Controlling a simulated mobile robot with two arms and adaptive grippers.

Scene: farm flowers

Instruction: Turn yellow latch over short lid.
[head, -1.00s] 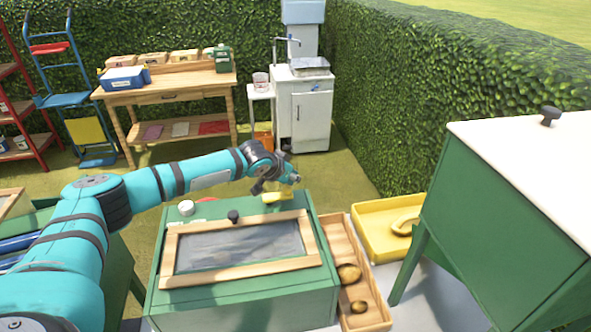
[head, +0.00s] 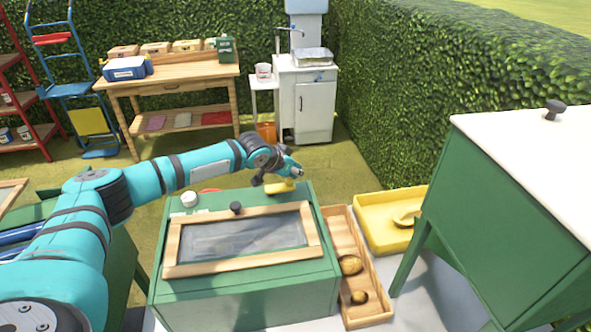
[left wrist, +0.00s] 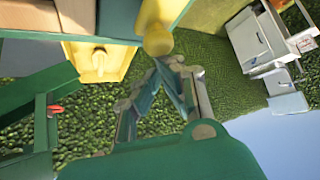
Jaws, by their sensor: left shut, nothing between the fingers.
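The yellow latch (head: 280,187) sits on the green box (head: 240,300) at its back right, by the wood-framed lid (head: 246,261). The lid has a dark clear pane and a black knob, and it lies closed. My left gripper (head: 284,172) is shut and empty, right above and behind the latch. In the left wrist view the fingertips (left wrist: 168,66) are just below a yellow rounded piece that looks like the latch (left wrist: 157,38). Whether they touch it, I cannot tell. The gripper partly covers the latch in the head view. My right gripper is not in view.
A wooden tray (head: 333,222) with round brown items stands right of the box. A yellow tray (head: 372,240) lies beyond it. A tall green cabinet (head: 500,200) with a white top blocks the right side. A white cap (head: 189,199) sits at the box's back left.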

